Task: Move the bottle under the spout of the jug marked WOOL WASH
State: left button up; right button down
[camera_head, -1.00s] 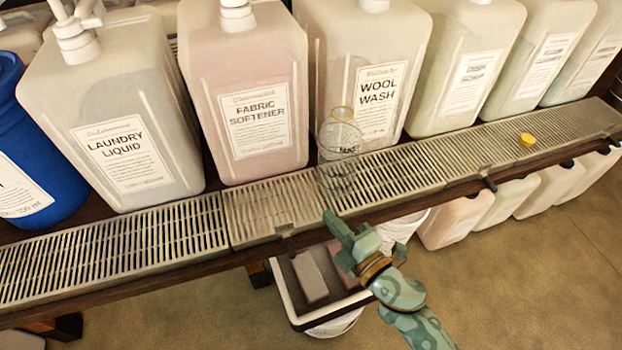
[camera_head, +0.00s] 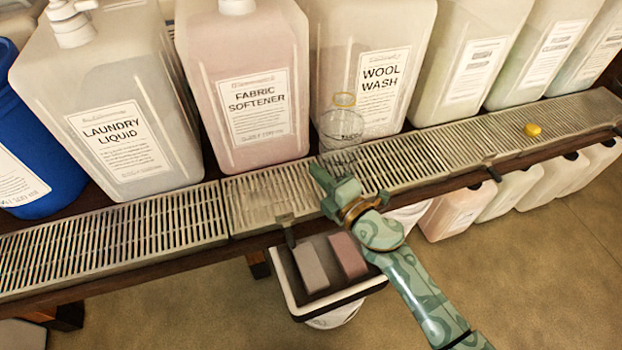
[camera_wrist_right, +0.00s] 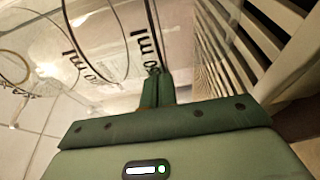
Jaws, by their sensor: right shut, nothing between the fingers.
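The bottle (camera_head: 340,126) is clear with a yellow ring at its neck. It stands upright on the slatted grate, in front of the left part of the jug marked WOOL WASH (camera_head: 352,60), left of its label. That jug's top and spout are cut off by the head view's upper edge. My right gripper (camera_head: 318,172) is shut and empty, low at the bottle's near side. In the right wrist view the shut fingertips (camera_wrist_right: 157,73) are very close to the bottle's marked wall (camera_wrist_right: 100,45); I cannot tell whether they touch. My left gripper is not in view.
The FABRIC SOFTENER jug (camera_head: 245,60) and LAUNDRY LIQUID jug (camera_head: 100,90) stand left, with more jugs right. The grate (camera_head: 430,155) is clear right of the bottle up to a yellow cap (camera_head: 533,130). A bin (camera_head: 290,285) with two blocks sits below the shelf edge.

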jog(key=shift+w+d, duration=0.1)
jog(key=shift+d, duration=0.1)
jog(key=w+d, duration=0.1)
jog(key=d, duration=0.3)
jog(key=w+d, duration=0.1)
jog(key=d, duration=0.3)
jog(key=w+d, duration=0.1)
jog(key=d, duration=0.3)
jog(key=shift+w+d, duration=0.1)
jog(key=shift+w, duration=0.3)
